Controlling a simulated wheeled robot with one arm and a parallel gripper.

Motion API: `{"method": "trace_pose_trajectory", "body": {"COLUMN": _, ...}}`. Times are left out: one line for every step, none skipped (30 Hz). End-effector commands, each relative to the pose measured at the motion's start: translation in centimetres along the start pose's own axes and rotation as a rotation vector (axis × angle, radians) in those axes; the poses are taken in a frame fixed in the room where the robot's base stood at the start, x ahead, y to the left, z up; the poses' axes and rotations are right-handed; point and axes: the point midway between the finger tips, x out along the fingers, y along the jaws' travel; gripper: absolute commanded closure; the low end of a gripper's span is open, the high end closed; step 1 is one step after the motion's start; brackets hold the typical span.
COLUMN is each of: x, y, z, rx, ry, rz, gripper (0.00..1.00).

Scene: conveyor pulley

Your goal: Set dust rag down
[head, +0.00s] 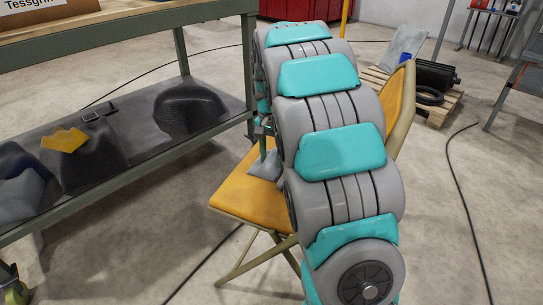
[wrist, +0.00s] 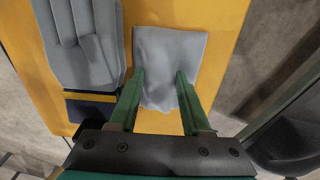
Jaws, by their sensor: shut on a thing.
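The dust rag (wrist: 168,48) is a light grey cloth between the two green fingers of my gripper (wrist: 161,76) in the wrist view. My gripper is shut on it. The rag is over the orange seat of a folding chair (wrist: 240,15). In the head view the rag (head: 264,166) shows low over or on the chair seat (head: 245,195), left of my arm. I cannot tell whether it rests fully on the seat. My arm hides most of my gripper in the head view.
A grey glove with a dark cuff (wrist: 85,45) lies on the seat left of the rag. A green-framed workbench (head: 215,112) with dark parts on its lower shelf stands at left. A pallet (head: 435,108) with a roller is at back right. Cables cross the floor.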

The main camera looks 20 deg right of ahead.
Motion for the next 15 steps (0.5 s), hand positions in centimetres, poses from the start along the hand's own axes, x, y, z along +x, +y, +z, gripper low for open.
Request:
{"method": "trace_pose_trajectory", "body": {"x": 0.01, "y": 0.00, "z": 0.01, "rx": 0.000, "ry": 0.000, "rz": 0.000, "gripper": 1.00}}
{"method": "trace_pose_trajectory", "body": {"x": 0.05, "y": 0.00, "z": 0.01, "rx": 0.000, "ry": 0.000, "rz": 0.000, "gripper": 1.00}}
{"method": "trace_pose_trajectory", "body": {"x": 0.15, "y": 0.00, "z": 0.01, "rx": 0.000, "ry": 0.000, "rz": 0.000, "gripper": 1.00}}
{"method": "trace_pose_trajectory", "body": {"x": 0.24, "y": 0.00, "z": 0.01, "rx": 0.000, "ry": 0.000, "rz": 0.000, "gripper": 1.00}}
{"method": "trace_pose_trajectory", "body": {"x": 0.28, "y": 0.00, "z": 0.01, "rx": 0.000, "ry": 0.000, "rz": 0.000, "gripper": 0.51}}
{"method": "trace_pose_trajectory", "body": {"x": 0.24, "y": -0.01, "z": 0.00, "rx": 0.000, "ry": 0.000, "rz": 0.000, "gripper": 0.47}}
{"method": "trace_pose_trajectory", "body": {"x": 0.24, "y": 0.00, "z": 0.00, "rx": 0.000, "ry": 0.000, "rz": 0.000, "gripper": 0.43}}
{"method": "trace_pose_trajectory", "body": {"x": 0.23, "y": 0.00, "z": 0.00, "rx": 0.000, "ry": 0.000, "rz": 0.000, "gripper": 0.40}}
{"method": "trace_pose_trajectory", "body": {"x": 0.23, "y": 0.00, "z": 0.01, "rx": 0.000, "ry": 0.000, "rz": 0.000, "gripper": 0.35}}
{"method": "trace_pose_trajectory", "body": {"x": 0.23, "y": 0.00, "z": 0.01, "rx": 0.000, "ry": 0.000, "rz": 0.000, "gripper": 0.32}}
{"method": "trace_pose_trajectory", "body": {"x": 0.23, "y": 0.00, "z": 0.01, "rx": 0.000, "ry": 0.000, "rz": 0.000, "gripper": 0.29}}
{"method": "trace_pose_trajectory", "body": {"x": 0.23, "y": 0.00, "z": 0.01, "rx": 0.000, "ry": 0.000, "rz": 0.000, "gripper": 0.24}}
{"method": "trace_pose_trajectory", "body": {"x": 0.23, "y": 0.00, "z": 0.01, "rx": 0.000, "ry": 0.000, "rz": 0.000, "gripper": 0.22}}
{"method": "trace_pose_trajectory", "body": {"x": 0.23, "y": 0.00, "z": 0.01, "rx": 0.000, "ry": 0.000, "rz": 0.000, "gripper": 0.22}}
{"method": "trace_pose_trajectory", "body": {"x": 0.23, "y": 0.01, "z": 0.02, "rx": 0.000, "ry": 0.000, "rz": 0.000, "gripper": 0.22}}
